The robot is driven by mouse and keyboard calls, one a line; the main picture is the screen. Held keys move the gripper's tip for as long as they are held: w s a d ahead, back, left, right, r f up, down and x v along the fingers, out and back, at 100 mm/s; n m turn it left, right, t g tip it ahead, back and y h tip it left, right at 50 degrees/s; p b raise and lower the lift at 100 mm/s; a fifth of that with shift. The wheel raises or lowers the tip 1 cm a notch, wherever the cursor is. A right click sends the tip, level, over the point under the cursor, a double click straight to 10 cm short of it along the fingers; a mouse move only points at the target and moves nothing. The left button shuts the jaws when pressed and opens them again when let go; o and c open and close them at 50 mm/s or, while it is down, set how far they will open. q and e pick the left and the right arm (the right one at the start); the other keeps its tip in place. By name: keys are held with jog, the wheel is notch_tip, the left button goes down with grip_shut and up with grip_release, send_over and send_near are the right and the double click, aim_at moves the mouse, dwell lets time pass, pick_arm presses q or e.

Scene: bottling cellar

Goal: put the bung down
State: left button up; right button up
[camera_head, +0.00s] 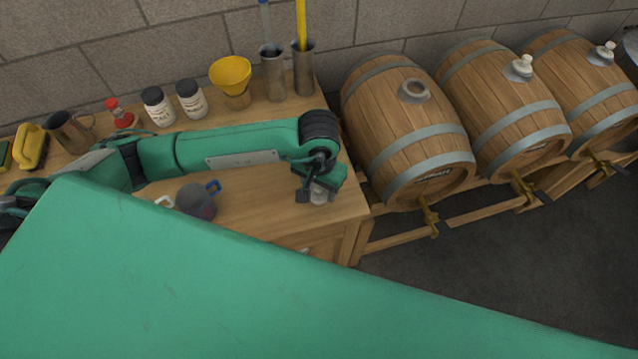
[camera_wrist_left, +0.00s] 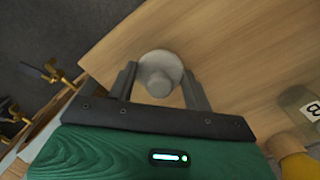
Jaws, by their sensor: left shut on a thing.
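The bung (camera_head: 319,197) is a pale grey stopper with a round knob, at the right end of the wooden bench (camera_head: 262,213). My left gripper (camera_head: 318,188) points down over this end of the bench and is shut on the bung. In the left wrist view the bung (camera_wrist_left: 157,76) sits between the two fingers of the left gripper (camera_wrist_left: 160,88), with bench wood around it. I cannot tell whether the bung touches the bench top. My right gripper is not in view.
Three barrels lie right of the bench; the nearest (camera_head: 395,120) has an open bung hole (camera_head: 414,90), the others carry pale bungs. Bare wood surrounds the gripper.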

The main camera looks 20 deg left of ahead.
pick_arm(q)
jog(key=shift+f, duration=0.15)
jog(key=shift+f+b, duration=0.2)
jog(key=shift+b, duration=0.15)
jog(key=o, duration=1)
jog(key=shift+c, duration=0.2)
jog(key=shift+r, duration=0.1)
jog(key=shift+r+p, duration=0.1)
jog(key=shift+p, duration=0.2)
jog(key=shift+r, duration=0.2)
notch_tip(320, 180, up, 10)
jog(key=b, duration=0.3)
jog(key=shift+r, duration=0.85)
